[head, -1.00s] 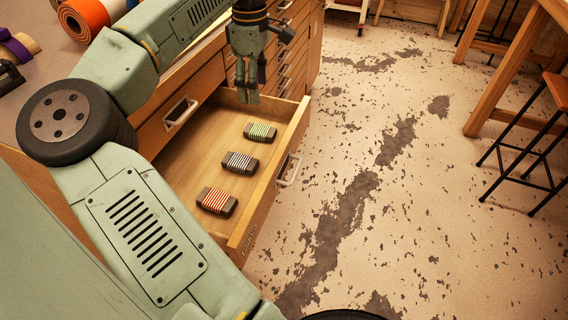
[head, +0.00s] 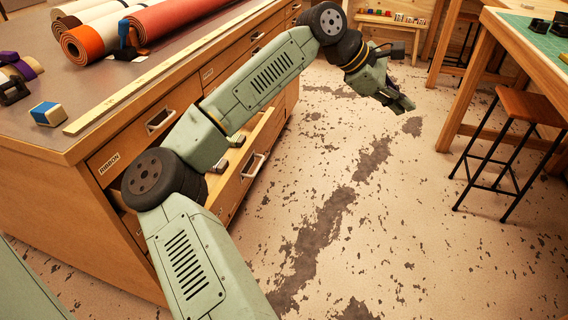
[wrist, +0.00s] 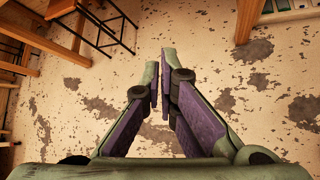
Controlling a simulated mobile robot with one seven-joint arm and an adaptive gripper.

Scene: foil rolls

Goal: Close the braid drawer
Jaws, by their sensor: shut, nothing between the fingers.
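The pulled-out drawer (head: 228,197) stands open from the front of the wooden cabinet, with its metal handle (head: 253,166) facing right. My arm crosses in front and hides much of the drawer. The drawer's label cannot be read in the current head view. My gripper (head: 403,103) is out over the floor, right of the drawer and apart from it. In the wrist view my gripper (wrist: 161,82) is shut and empty, with bare floor beyond the fingers.
The cabinet top (head: 40,75) holds rolls, including a red one (head: 185,18), and a blue-and-cream block (head: 48,114). A drawer labelled RIBBON (head: 125,158) is shut. A stool (head: 528,108) and workbench (head: 478,70) stand at right. The worn floor between is clear.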

